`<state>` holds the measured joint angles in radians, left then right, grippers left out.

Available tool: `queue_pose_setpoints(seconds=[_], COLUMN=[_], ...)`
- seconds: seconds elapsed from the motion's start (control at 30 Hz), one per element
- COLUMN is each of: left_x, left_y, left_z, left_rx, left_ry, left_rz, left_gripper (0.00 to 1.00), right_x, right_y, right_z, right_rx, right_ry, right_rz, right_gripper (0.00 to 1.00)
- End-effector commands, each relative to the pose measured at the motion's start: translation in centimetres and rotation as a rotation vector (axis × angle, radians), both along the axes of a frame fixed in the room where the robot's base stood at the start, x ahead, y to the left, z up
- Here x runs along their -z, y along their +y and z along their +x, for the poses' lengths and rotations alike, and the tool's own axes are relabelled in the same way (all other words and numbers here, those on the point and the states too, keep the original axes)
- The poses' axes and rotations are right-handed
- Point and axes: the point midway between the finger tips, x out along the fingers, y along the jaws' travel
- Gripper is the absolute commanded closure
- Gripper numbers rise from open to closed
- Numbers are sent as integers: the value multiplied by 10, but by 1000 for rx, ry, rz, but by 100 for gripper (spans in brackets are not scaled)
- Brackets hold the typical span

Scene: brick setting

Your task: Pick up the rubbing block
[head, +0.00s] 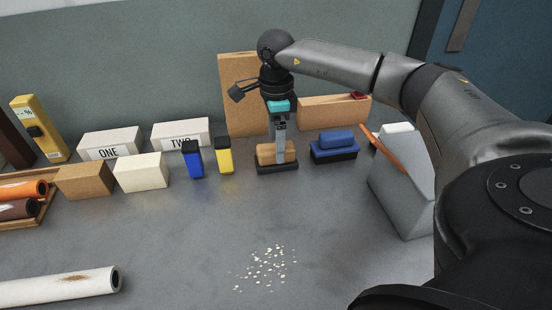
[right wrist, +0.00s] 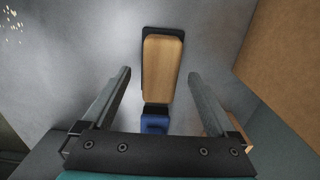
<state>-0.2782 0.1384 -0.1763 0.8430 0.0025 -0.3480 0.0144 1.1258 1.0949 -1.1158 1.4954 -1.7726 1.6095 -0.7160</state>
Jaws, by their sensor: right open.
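A wood-topped block with a dark base (head: 265,156) lies flat on the grey table, below my right gripper (head: 281,158). A similar block with a blue top and dark base (head: 336,145) lies just to its right. The frames do not label which one is the rubbing block. In the right wrist view, the wooden block (right wrist: 163,62) lies ahead of and between the lines of my open, empty fingers (right wrist: 159,74), not gripped. The blue block (right wrist: 154,123) shows further down between the fingers. Whether the fingertips touch anything cannot be told. My left gripper is not in view.
A blue and a yellow upright piece (head: 224,157) stand left of the wooden block. White blocks and a tan block (head: 85,181) stand further left. A cardboard-brown panel (head: 240,90) stands behind, a grey wedge-like body (head: 400,195) right. Pale crumbs (head: 266,268) and a white tube (head: 60,287) lie in front.

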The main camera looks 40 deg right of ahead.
Motion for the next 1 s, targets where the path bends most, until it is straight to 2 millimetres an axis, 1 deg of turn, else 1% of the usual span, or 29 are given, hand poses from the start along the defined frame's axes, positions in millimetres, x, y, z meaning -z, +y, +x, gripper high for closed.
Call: queue_pose_setpoints(seconds=[0.03, 0.1, 0.2, 0.33, 0.57, 1.0], left_x=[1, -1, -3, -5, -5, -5], left_y=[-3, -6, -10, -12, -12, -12], left_z=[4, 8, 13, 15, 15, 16], left_rx=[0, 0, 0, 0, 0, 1], left_ry=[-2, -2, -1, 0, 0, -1], left_rz=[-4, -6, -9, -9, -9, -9], left_gripper=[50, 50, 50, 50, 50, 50], right_x=[8, 15, 22, 26, 26, 26], right_y=[0, 0, 0, 0, 0, 0], right_z=[0, 0, 0, 1, 0, 0], right_rx=[0, 0, 0, 0, -1, 0], right_ry=[1, 2, 0, -1, -1, 0], right_rz=[0, 0, 0, 0, 0, 0], right_gripper=[7, 7, 7, 7, 7, 57])
